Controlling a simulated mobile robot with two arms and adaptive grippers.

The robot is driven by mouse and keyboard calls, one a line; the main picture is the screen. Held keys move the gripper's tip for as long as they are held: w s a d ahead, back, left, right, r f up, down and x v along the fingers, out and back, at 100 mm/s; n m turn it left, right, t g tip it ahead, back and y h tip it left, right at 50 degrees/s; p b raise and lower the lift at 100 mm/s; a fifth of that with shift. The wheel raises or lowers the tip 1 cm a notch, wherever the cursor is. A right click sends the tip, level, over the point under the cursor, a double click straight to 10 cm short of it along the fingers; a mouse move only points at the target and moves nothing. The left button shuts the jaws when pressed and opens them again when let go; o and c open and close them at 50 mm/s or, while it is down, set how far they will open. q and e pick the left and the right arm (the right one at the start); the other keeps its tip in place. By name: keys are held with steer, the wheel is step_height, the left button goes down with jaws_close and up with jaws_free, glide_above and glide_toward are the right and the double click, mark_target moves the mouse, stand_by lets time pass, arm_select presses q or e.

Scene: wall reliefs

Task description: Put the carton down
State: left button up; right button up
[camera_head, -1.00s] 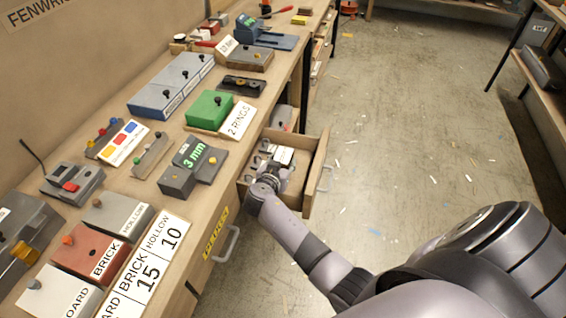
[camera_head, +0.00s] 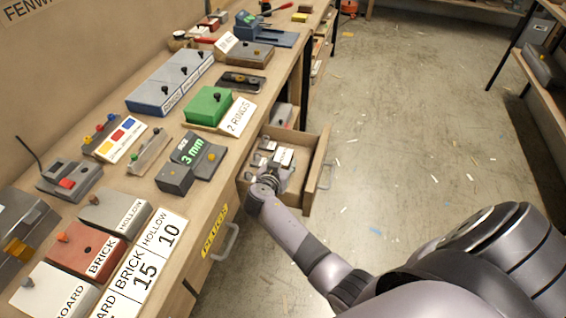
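A small white, box-like thing (camera_head: 285,155), perhaps the carton, is in the open wooden drawer (camera_head: 317,170) under the bench. My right gripper (camera_head: 279,168) reaches down into the drawer, right at the near side of this white thing. Its fingers are small and partly hidden by my own wrist. I cannot tell whether they hold the white thing or are apart from it, nor whether the thing rests on the drawer floor. My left gripper is not in view.
Other small pale and grey items (camera_head: 262,152) lie in the drawer. The bench above carries a 3 mm gauge block (camera_head: 190,162), a green box (camera_head: 208,106) and several labelled blocks. A shut drawer with a handle (camera_head: 225,243) is nearer. The floor (camera_head: 400,130) at right is mostly clear.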

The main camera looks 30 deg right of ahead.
steer(key=o, duration=0.5)
steer(key=shift+c, duration=0.2)
steer(key=shift+r, duration=0.1)
steer(key=shift+r, duration=0.15)
steer(key=shift+r+p, duration=0.75)
steer(key=shift+p, duration=0.4)
steer(key=shift+s+a+f+b, duration=0.2)
steer(key=shift+s+a+b, duration=0.3)
steer(key=shift+a, duration=0.15)
steer(key=b+v, duration=0.1)
steer(key=v, duration=0.9)
steer(key=shift+r, duration=0.25)
steer(key=shift+s, duration=0.1)
